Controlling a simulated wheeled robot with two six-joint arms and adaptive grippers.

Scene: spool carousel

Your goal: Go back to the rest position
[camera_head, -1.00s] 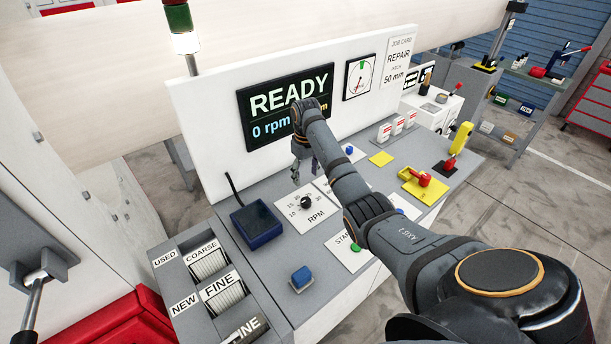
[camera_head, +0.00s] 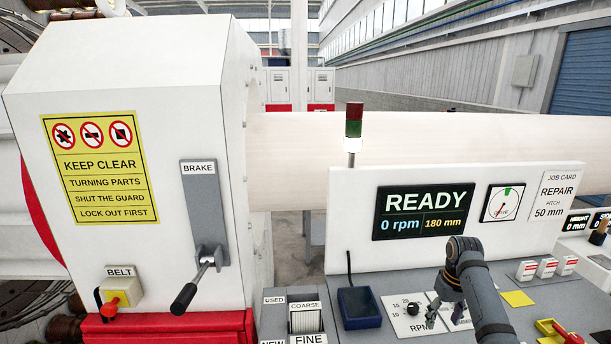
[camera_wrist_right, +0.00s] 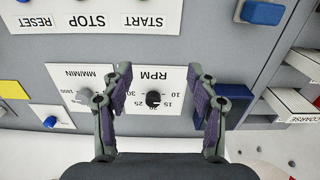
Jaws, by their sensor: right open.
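My right gripper (camera_head: 445,316) hangs over the control desk, beside the black RPM knob (camera_head: 413,309) in the head view. In the right wrist view the gripper (camera_wrist_right: 160,76) is open, its two purple-padded fingers spread wide with nothing between the pads. The RPM knob (camera_wrist_right: 153,99) shows in the gap between the fingers there, on the panel beyond them. The gripper appears clear of the knob, though the exact distance is hard to tell. My left gripper is not in view.
The READY display (camera_head: 425,211) stands upright behind my right gripper. A dark blue tray (camera_head: 360,308) lies left of the RPM plate. A brake lever (camera_head: 192,287) juts from the white housing at left. A yellow-and-red fixture (camera_head: 560,331) sits at right.

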